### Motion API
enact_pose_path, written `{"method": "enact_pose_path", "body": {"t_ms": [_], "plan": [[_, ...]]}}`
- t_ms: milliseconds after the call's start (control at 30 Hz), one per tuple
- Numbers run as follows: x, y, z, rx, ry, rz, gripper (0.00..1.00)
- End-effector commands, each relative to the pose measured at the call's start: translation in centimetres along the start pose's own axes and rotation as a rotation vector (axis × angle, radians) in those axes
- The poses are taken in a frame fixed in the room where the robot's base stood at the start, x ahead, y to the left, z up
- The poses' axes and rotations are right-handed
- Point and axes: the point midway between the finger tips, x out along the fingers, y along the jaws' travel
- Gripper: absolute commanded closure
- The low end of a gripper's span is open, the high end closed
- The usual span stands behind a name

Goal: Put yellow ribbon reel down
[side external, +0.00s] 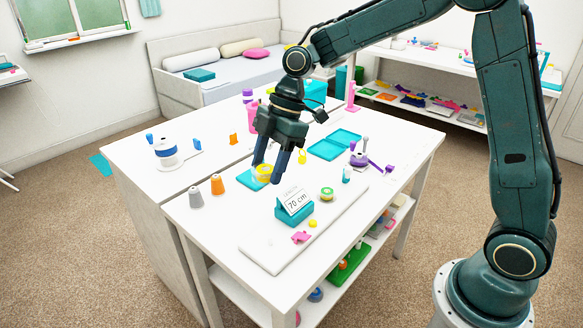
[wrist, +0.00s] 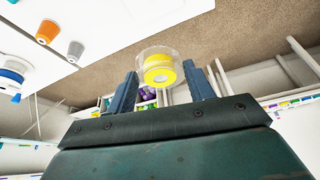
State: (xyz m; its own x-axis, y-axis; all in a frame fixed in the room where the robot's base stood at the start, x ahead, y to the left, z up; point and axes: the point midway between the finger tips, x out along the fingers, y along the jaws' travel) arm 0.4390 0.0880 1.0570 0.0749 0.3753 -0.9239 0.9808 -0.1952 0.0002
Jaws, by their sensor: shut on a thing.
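The yellow ribbon reel (side external: 262,171) has clear flanges and sits between the two blue fingers of my gripper (side external: 268,174), which is shut on it. In the wrist view the reel (wrist: 159,71) shows between the fingertips (wrist: 161,85), its round face and pale core visible. In the side view the held reel overlaps a flat teal piece (side external: 246,182) on the white table (side external: 225,229). I cannot tell whether it touches anything below. Part of the reel is hidden by a finger.
A teal stand with a "70 cm" card (side external: 296,204) and a yellow-green reel (side external: 327,194) are on a white board (side external: 262,254). Grey (side external: 196,197) and orange (side external: 217,184) cones stand left. A teal tray (side external: 334,144) and purple reel (side external: 359,158) lie right.

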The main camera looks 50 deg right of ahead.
Motion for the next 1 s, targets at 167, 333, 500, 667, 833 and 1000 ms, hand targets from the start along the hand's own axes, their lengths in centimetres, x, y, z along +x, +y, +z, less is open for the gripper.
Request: {"method": "enact_pose_path", "body": {"t_ms": [167, 333, 500, 667, 833, 1000], "plan": [[0.0, 0.0, 0.0, 0.000, 0.000, 0.000, 0.69], [0.1, 0.4, -0.1, 0.000, 0.002, -0.001, 0.69], [0.1, 1.8, -0.4, 0.001, 0.006, -0.003, 0.69], [0.2, 4.0, -0.9, 0.003, 0.012, -0.004, 0.69], [0.5, 6.8, -1.4, 0.004, 0.017, -0.007, 0.69], [0.9, 9.4, -1.8, 0.004, 0.019, -0.007, 0.69]]}}
